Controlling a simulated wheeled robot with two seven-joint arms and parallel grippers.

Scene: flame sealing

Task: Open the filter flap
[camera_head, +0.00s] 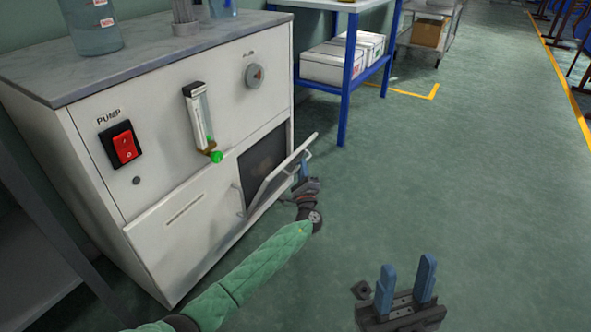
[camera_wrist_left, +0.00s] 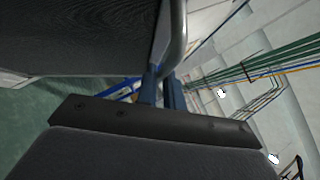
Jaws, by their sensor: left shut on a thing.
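The filter flap (camera_head: 274,184) is a white panel low on the right part of the cabinet front. It is tilted outward, and a dark opening (camera_head: 262,158) shows behind it. My left gripper (camera_head: 304,172) is at the flap's outer edge, shut on the flap's handle (camera_head: 297,156). In the left wrist view the blue fingers (camera_wrist_left: 162,88) close around the grey bar handle (camera_wrist_left: 174,45). The fingertips are partly hidden in the head view. My right gripper (camera_head: 405,282) is open and empty above the floor at the lower right, away from the cabinet.
The white cabinet (camera_head: 160,170) carries a red pump switch (camera_head: 124,146), a flow meter (camera_head: 201,120) and a round knob (camera_head: 255,76). A blue-framed shelf (camera_head: 346,75) with white boxes stands behind at the right. The green floor (camera_head: 430,170) to the right is clear.

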